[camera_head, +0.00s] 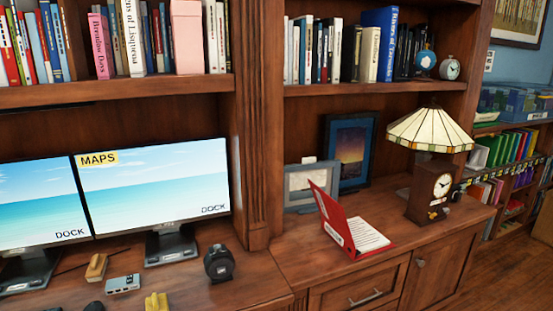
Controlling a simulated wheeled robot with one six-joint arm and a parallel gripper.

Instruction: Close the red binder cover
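A red binder (332,222) lies open on the wood cabinet top right of the middle. Its cover (324,204) stands up steeply on the left side and leans a little left. White pages (366,235) lie flat inside on the right part. A pale label shows near the spine. My gripper is not in this view.
A framed picture (350,150) and a grey frame (308,187) stand behind the binder. A wooden clock (432,190) and a stained-glass lamp (430,130) stand to its right. Monitors (150,186) and a dark round object (221,263) are left. The cabinet top in front of the binder is clear.

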